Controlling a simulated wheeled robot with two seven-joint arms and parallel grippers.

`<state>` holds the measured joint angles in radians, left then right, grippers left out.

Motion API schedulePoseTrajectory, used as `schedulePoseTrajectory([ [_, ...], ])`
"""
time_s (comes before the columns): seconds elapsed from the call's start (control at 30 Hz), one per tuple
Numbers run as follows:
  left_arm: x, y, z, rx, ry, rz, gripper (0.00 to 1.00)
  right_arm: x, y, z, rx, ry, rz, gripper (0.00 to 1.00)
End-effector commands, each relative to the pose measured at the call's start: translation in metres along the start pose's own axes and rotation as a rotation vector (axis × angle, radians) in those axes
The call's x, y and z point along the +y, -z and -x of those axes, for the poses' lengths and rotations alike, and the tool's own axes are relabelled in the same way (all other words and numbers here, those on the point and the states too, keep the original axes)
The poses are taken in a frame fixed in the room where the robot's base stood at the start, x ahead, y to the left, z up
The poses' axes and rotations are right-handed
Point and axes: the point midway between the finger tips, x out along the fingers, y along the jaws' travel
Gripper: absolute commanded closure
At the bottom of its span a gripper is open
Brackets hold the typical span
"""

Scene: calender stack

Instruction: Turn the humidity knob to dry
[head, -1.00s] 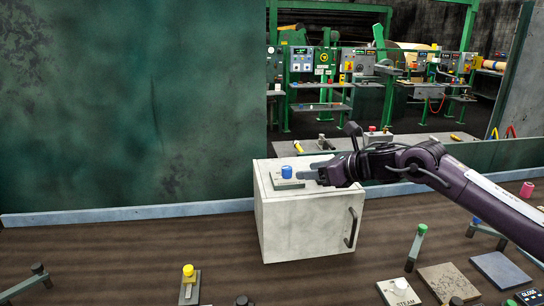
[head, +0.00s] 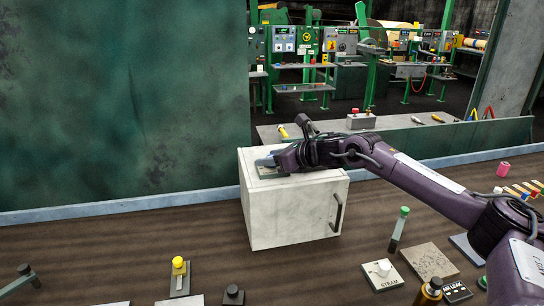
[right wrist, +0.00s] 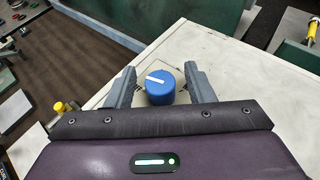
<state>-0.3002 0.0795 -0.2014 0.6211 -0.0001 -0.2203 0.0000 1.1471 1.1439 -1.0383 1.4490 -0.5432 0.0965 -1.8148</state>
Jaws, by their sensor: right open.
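The blue knob (right wrist: 160,88) has a white pointer line on top and stands on a pale plate on a white cabinet (head: 290,215). In the right wrist view the pointer line slants toward the upper left. My right gripper (right wrist: 161,74) is open, with one finger on each side of the knob; small gaps show, and I cannot tell whether either finger touches it. In the head view my right gripper (head: 264,162) is over the cabinet top and mostly hides the knob. No humidity or dry lettering is readable.
A green wall (head: 120,100) stands behind the table. The table left of the cabinet is mostly clear.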

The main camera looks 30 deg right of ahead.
Motion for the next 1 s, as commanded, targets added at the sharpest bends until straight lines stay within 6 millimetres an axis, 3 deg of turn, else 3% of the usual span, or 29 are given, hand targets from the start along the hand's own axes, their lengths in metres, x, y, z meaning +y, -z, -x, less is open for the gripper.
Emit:
schedulePoseTrajectory([
  [0.1,0.0,0.0,0.0,0.001,0.0,0.0,1.0,0.0,0.0,0.0,0.0,0.0,0.0,0.53],
  [0.43,-0.001,0.0,0.0,0.001,0.001,0.001,1.0,0.0,0.0,0.0,0.0,0.0,0.0,0.96],
  [0.77,-0.001,0.0,-0.004,0.001,0.001,0.001,1.0,0.001,0.001,0.0,0.0,0.042,-0.016,0.96],
  [1.0,-0.001,-0.001,-0.014,0.0,0.001,0.002,1.0,0.002,0.002,0.0,-0.002,0.176,-0.071,0.96],
])
